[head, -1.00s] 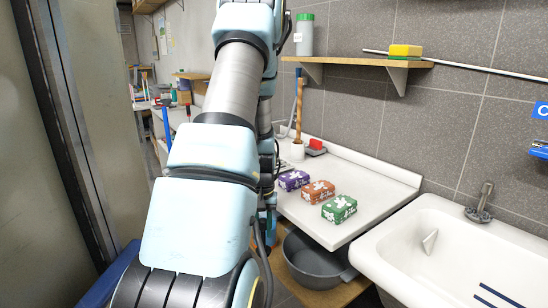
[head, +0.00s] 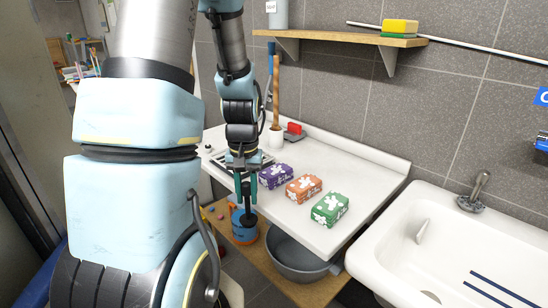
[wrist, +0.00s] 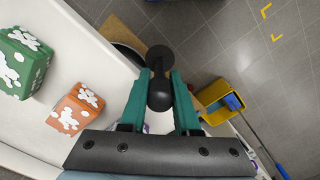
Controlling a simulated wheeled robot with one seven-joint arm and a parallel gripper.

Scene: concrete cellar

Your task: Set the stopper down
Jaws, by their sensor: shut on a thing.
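The stopper (wrist: 159,62) is black, with a rounded knob between my fingers and a wider round end beyond the tips. My gripper (wrist: 159,88) has green fingers and is shut on the knob. In the head view my gripper (head: 246,192) points down at the front edge of the white counter (head: 330,232), left of the purple box. The dark stopper (head: 248,217) hangs below the fingertips, in front of a blue container on the lower shelf. I cannot tell its height above that shelf.
Purple (head: 275,175), orange (head: 304,188) and green (head: 330,209) boxes stand in a row on the counter. A grey basin (head: 297,262) and the blue container (head: 243,230) are on the wooden lower shelf. A white sink (head: 400,235) is right. A yellow bucket (wrist: 213,95) stands on the floor.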

